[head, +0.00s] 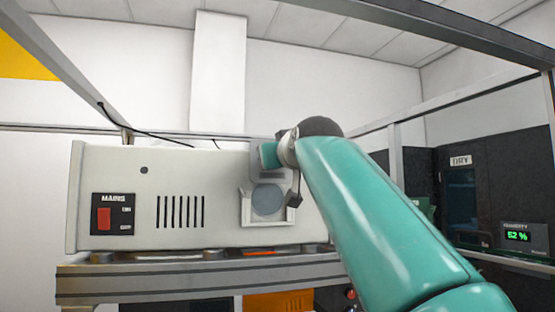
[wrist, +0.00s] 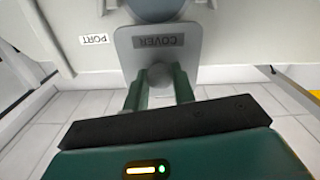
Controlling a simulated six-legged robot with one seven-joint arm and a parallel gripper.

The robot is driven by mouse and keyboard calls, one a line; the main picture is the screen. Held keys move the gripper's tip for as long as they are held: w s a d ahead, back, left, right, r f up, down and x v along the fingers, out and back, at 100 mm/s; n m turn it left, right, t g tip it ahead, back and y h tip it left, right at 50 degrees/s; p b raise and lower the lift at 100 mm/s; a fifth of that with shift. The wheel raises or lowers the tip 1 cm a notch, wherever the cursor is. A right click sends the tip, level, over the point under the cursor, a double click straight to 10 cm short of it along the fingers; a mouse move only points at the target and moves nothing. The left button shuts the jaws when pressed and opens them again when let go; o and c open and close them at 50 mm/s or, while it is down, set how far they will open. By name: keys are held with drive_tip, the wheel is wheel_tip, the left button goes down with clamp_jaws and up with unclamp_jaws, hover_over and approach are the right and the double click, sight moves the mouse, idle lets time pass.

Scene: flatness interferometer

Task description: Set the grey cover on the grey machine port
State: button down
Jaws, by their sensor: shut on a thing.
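The grey cover (wrist: 190,60) is a flat plate with rounded corners and a dark COVER label, upside down in the wrist view. My gripper (wrist: 158,92) is shut on its small central knob. In the head view the cover (head: 271,177) is upright against the machine's front, just above the round blue-grey port (head: 268,201). The port, in a pale bracket, also shows at the top edge of the wrist view (wrist: 155,8), where the cover's edge meets or overlaps it. I cannot tell whether the cover touches the machine. My gripper (head: 270,155) is partly hidden by its own wrist.
The pale machine (head: 110,168) has a red MAINS switch (head: 104,218) and vent slots, and stands on a grey bench (head: 75,284). A PORT label (wrist: 97,39) is beside the cover. A dark DRY cabinet (head: 461,160) stands right. Metal frame bars surround the place.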

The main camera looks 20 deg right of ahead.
drive_tip(key=shift+w, duration=0.5)
drive_tip(key=shift+w+f, duration=0.1)
drive_tip(key=shift+w, duration=0.2)
drive_tip(key=shift+w, duration=0.45)
drive_tip(key=shift+w, duration=0.1)
drive_tip(key=shift+w+f, duration=0.1)
drive_tip(key=shift+w, duration=0.2)
drive_tip(key=shift+f, duration=3)
idle(3.3)
